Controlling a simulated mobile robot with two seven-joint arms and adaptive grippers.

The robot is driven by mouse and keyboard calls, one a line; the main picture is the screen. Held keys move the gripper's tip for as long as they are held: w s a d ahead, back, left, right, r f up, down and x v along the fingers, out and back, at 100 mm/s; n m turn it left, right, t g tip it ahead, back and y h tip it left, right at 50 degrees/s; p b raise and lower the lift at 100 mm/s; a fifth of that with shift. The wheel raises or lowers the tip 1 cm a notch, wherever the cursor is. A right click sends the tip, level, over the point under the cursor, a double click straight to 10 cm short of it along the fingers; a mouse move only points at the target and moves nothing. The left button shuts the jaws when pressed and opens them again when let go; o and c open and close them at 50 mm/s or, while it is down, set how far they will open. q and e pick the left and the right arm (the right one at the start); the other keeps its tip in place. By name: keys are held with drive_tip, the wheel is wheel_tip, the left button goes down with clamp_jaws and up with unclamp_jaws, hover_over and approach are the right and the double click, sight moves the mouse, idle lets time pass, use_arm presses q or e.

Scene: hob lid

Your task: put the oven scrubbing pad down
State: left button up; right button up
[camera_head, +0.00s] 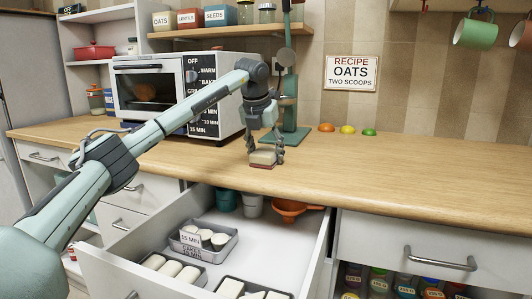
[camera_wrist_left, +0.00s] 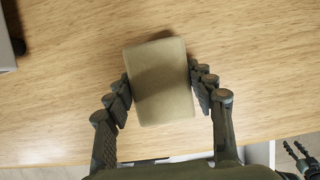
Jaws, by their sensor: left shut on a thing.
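The oven scrubbing pad (camera_head: 263,158) is a small block, pale tan on top with a reddish lower layer, at the counter (camera_head: 400,172) near its front edge. My left gripper (camera_head: 265,153) points down and is shut on the pad, one finger on each side. In the left wrist view the pad (camera_wrist_left: 160,82) lies between the fingers of the left gripper (camera_wrist_left: 161,88), over the wood. Whether its underside touches the counter is hard to tell. What looks like my right gripper (camera_wrist_left: 302,158) shows small and dark at the lower right corner of that view.
An open drawer (camera_head: 285,250) with trays, cups and an orange funnel (camera_head: 290,208) lies below the counter's front edge. A toaster oven (camera_head: 155,90) and a green stand (camera_head: 290,100) are behind. The counter to the right is clear except three coloured domes (camera_head: 347,130) by the wall.

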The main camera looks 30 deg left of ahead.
use_arm(q)
drive_tip(key=o, duration=0.9)
drive_tip(key=v, duration=1.2)
drive_tip(key=shift+s, duration=0.1)
